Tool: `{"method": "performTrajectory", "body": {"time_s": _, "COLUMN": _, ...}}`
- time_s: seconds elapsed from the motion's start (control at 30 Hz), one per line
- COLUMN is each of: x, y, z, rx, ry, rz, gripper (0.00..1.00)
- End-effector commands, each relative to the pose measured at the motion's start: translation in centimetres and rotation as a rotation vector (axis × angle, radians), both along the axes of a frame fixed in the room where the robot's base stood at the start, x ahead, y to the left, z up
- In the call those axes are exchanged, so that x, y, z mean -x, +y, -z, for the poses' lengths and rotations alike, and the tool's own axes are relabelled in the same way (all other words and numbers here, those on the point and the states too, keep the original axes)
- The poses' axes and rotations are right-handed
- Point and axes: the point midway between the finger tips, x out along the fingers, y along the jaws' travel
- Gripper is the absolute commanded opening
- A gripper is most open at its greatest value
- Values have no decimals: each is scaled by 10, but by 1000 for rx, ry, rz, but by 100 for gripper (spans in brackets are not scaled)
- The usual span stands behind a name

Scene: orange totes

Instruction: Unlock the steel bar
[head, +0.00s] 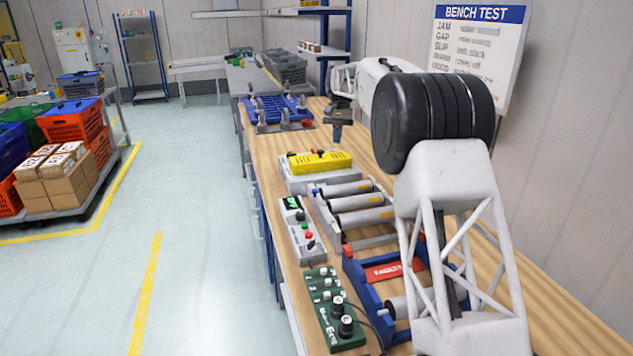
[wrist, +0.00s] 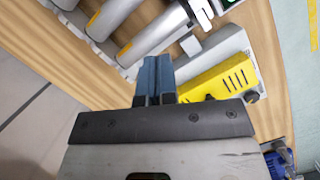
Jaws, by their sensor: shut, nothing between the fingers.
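My gripper (head: 337,132) hangs over the far half of the wooden bench, to the right of a blue fixture. In the wrist view its blue-grey fingers (wrist: 154,78) are together and empty. The blue fixture (head: 277,108) at the bench's far end has a grey bar (head: 284,127) along its near side and a red knob (head: 306,123) at the right end; I cannot tell whether this is the steel bar or how it is locked. Part of a blue thing shows at the wrist view's lower right edge (wrist: 279,163).
A yellow-topped box (head: 320,162), a roller unit (head: 358,203), a grey control box (head: 300,230), a green knob panel (head: 335,308) and a blue frame with a red tag (head: 384,272) line the near bench. A grey crate (head: 285,67) stands beyond. The wall bounds the right.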

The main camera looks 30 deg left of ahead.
Motion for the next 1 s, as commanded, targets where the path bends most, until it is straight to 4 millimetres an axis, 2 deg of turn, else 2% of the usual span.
{"method": "performTrajectory", "body": {"time_s": 0.03, "x": 0, "y": 11, "z": 7, "rx": 3, "ry": 4, "rz": -6, "gripper": 0}}
{"method": "performTrajectory", "body": {"time_s": 0.2, "x": -2, "y": 37, "z": 24, "rx": 11, "ry": 19, "rz": -16, "gripper": 0}}
{"method": "performTrajectory", "body": {"time_s": 0.4, "x": -1, "y": 57, "z": 36, "rx": 18, "ry": 28, "rz": -25, "gripper": 0}}
{"method": "performTrajectory", "body": {"time_s": 0.6, "x": -1, "y": 63, "z": 40, "rx": 19, "ry": 32, "rz": -28, "gripper": 0}}
{"method": "performTrajectory", "body": {"time_s": 1.0, "x": 0, "y": 63, "z": 41, "rx": 19, "ry": 32, "rz": -28, "gripper": 0}}
